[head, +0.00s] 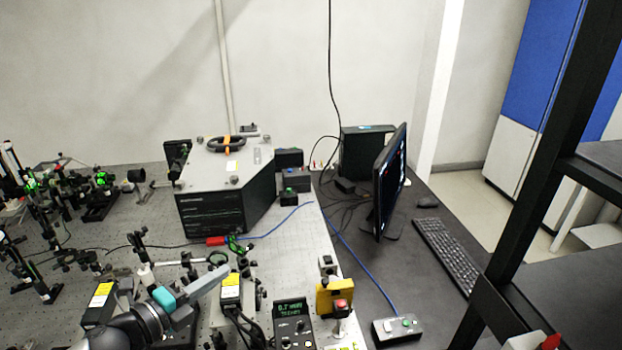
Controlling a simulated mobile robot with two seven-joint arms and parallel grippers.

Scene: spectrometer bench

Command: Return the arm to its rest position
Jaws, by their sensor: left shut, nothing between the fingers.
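My left arm comes in from the bottom left, with a dark wrist and a teal ring. My left gripper (222,274) is shut and empty, pointing up and to the right over the optical bench (290,235). My right gripper is not in view.
Optical mounts crowd the bench's left side. A spectrometer box (226,170) with a handle stands behind. To the right are a digital readout (292,308), a yellow box with a red button (335,300), a switch box (397,328), a monitor (389,180) and a keyboard (447,254).

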